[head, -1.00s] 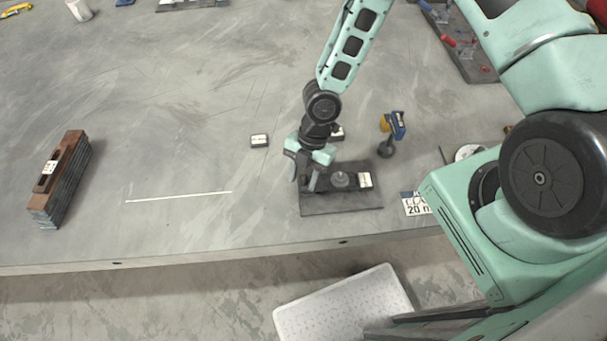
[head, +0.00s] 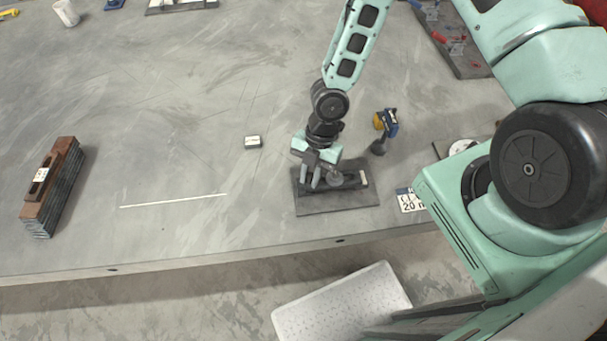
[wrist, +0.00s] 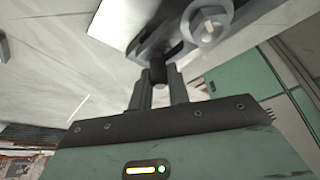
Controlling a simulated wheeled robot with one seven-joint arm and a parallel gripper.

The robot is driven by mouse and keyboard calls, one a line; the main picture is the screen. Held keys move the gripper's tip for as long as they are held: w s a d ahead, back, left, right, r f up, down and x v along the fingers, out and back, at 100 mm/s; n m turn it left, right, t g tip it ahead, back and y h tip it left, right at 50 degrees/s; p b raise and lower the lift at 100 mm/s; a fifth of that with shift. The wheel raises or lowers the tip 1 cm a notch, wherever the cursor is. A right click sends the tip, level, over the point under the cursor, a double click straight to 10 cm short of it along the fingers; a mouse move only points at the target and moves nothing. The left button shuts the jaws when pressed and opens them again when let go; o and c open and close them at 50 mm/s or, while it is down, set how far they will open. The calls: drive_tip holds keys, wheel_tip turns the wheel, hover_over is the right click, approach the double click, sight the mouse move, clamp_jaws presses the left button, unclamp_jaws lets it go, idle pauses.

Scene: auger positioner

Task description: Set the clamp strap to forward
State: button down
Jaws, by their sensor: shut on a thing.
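The clamp strap (head: 350,182) is a dark bar on a dark grey base plate (head: 340,204) near the table's front edge. A round grey nut (head: 333,176) sits on it, and a pale patch (head: 364,178) shows at its right end. My gripper (head: 317,183) is over the left part of the plate. In the wrist view, my gripper (wrist: 159,88) is shut on a short dark peg (wrist: 158,72) at the near end of the strap (wrist: 185,32). The nut (wrist: 210,25) shows beyond the peg. My gripper partly hides the strap in the head view.
A blue-and-yellow tool (head: 386,125) stands behind the plate to the right. A small labelled block (head: 253,142) lies behind left. A printed card (head: 410,200) lies right of the plate. A brown-topped stack (head: 50,187) stands far left. The table between is mostly clear.

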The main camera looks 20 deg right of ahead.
drive_tip(key=shift+d, duration=0.25)
drive_tip(key=c, duration=1.3)
unclamp_jaws()
drive_tip(key=shift+d, duration=0.1)
drive_tip(key=shift+w+r, duration=0.15)
drive_tip(key=shift+r, duration=0.4)
drive_tip(key=v, duration=1.6)
drive_tip(key=shift+r, duration=0.2)
